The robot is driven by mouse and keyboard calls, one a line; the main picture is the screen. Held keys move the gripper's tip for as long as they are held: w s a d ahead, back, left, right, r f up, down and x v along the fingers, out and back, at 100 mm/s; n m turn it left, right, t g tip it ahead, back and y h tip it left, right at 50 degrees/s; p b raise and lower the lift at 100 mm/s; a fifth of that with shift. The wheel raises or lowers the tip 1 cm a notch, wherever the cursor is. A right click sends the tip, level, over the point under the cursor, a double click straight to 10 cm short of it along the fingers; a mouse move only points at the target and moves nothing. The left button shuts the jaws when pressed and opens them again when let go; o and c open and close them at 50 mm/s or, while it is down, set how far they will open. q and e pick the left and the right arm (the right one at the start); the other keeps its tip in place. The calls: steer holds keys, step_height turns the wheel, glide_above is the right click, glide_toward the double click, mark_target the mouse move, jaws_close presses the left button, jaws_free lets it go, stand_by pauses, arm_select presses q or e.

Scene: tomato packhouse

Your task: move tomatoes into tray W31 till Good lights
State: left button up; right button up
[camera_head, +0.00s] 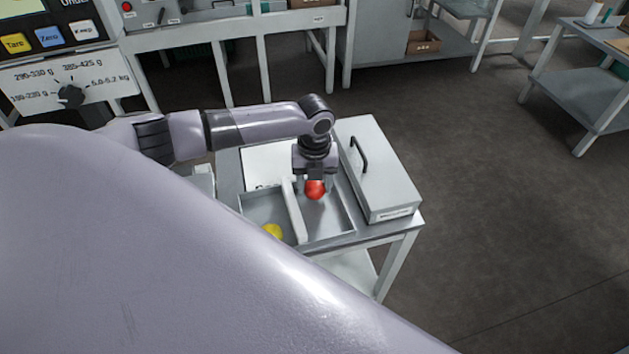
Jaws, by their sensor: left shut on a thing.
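My left gripper (315,178) points down and is shut on a red tomato (315,190). It holds the tomato over the right compartment of a grey divided tray (348,224) on a small table. A white divider (294,210) splits the tray. A yellow thing (272,231), perhaps a tomato, lies in the left compartment. My own arm hides the tray's near left part. No W31 label can be read. At top left, a scale panel shows part of the word "Under" and a dial (71,96); no Good light is visible. My right gripper is not in view.
A grey lidded box with a black handle (384,175) stands right of the tray on the same table. Benches (230,28) stand at the back, one with a cardboard box (423,43).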

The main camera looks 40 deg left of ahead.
arm_select(q)
steer(key=shift+f, duration=0.45)
steer(key=o, duration=0.8)
steer(key=c, duration=0.3)
step_height(320, 180, up, 7)
steer(key=p, duration=0.7)
steer(key=shift+s, duration=0.1)
stand_by(0.4)
